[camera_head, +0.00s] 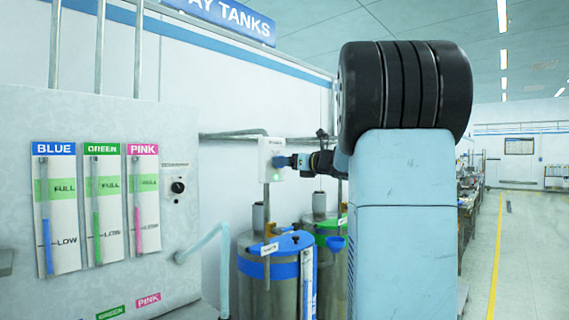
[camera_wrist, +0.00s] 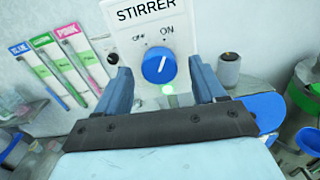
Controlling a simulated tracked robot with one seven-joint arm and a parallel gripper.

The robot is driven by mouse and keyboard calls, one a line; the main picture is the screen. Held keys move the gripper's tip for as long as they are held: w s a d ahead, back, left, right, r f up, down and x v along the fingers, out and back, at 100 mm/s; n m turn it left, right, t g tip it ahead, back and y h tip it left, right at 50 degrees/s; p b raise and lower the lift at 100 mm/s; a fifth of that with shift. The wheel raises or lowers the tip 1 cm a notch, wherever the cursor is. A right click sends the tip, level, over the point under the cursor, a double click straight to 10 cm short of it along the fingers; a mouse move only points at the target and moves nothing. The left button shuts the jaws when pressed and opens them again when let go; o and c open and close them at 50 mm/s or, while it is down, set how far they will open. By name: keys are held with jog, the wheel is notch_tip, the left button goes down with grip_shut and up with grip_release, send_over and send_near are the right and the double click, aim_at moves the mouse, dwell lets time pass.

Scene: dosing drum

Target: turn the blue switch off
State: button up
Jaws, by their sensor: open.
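The blue switch (camera_wrist: 159,65) is a round knob on a white box labelled STIRRER (camera_wrist: 150,18), with OFF at left and ON at right. Its white mark seems to tilt toward ON. A green lamp (camera_wrist: 168,89) glows below it. My gripper (camera_wrist: 163,82) is open, its two blue fingers apart on either side of the knob and lower in the wrist view; contact cannot be told. In the head view my gripper (camera_head: 284,161) is close in front of the white box (camera_head: 267,150), and the knob is hidden there.
A steel drum with a blue lid (camera_head: 275,243) stands below the box, with a green-lidded drum (camera_head: 318,222) behind it. A panel with BLUE, GREEN and PINK level gauges (camera_head: 103,203) and a small black knob (camera_head: 178,187) is at left. The aisle at right is clear.

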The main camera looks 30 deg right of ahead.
jog(key=shift+x, duration=0.8)
jog(key=c, duration=1.1)
